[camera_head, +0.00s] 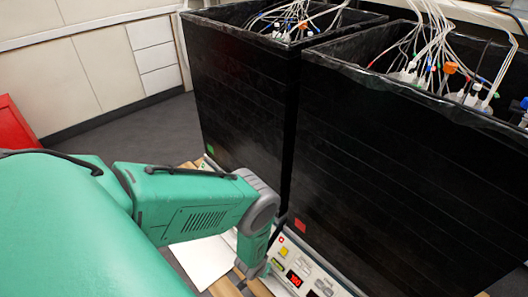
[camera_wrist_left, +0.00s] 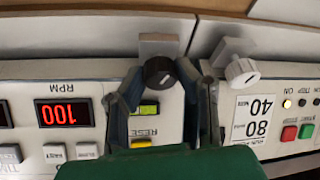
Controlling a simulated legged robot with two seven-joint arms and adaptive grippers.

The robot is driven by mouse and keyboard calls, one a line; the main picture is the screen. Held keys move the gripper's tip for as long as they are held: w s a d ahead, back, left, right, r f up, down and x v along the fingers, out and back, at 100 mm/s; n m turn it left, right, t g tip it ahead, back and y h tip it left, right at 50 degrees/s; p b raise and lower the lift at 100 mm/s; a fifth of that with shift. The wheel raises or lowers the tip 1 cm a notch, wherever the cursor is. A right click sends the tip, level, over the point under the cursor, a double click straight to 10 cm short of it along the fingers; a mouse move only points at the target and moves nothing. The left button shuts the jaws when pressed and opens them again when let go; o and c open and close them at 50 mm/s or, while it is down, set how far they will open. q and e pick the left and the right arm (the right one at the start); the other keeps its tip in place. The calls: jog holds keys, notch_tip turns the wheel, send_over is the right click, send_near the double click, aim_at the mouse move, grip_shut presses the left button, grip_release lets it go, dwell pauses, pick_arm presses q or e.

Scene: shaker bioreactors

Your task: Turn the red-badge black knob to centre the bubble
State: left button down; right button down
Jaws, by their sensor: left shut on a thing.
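A round black knob (camera_wrist_left: 159,73) with a pale pointer mark sits on a grey bracket in the left wrist view. My left gripper (camera_wrist_left: 170,74) has one finger on each side of it and is shut on it; the left finger is close to the knob's edge. In the head view my left gripper (camera_head: 251,268) is low by the control panel (camera_head: 300,266), and the knob is hidden there. A red badge (camera_head: 300,226) is on the right black box. My right gripper is not in view.
A white knob (camera_wrist_left: 240,72) on its own bracket is to the right. Below are a red RPM display (camera_wrist_left: 64,113), a RESET label and several buttons. Two tall black boxes, the left one (camera_head: 240,100) and the right one (camera_head: 400,150), have cables on top.

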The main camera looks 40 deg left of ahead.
pick_arm(q)
jog(key=m+h, duration=0.1)
jog(key=m, duration=0.2)
jog(key=m+h, duration=0.1)
jog(key=m, duration=0.1)
jog(key=shift+a+m, duration=0.2)
jog(key=shift+m, duration=0.2)
jog(key=m+h, duration=0.1)
jog(key=m, duration=0.1)
jog(key=m+g+h, duration=0.1)
jog(key=m, duration=0.2)
jog(key=shift+a, duration=0.1)
jog(key=c, duration=1.5)
grip_release()
jog(key=v, duration=1.1)
jog(key=shift+a+r, duration=0.15)
jog(key=shift+r, duration=0.2)
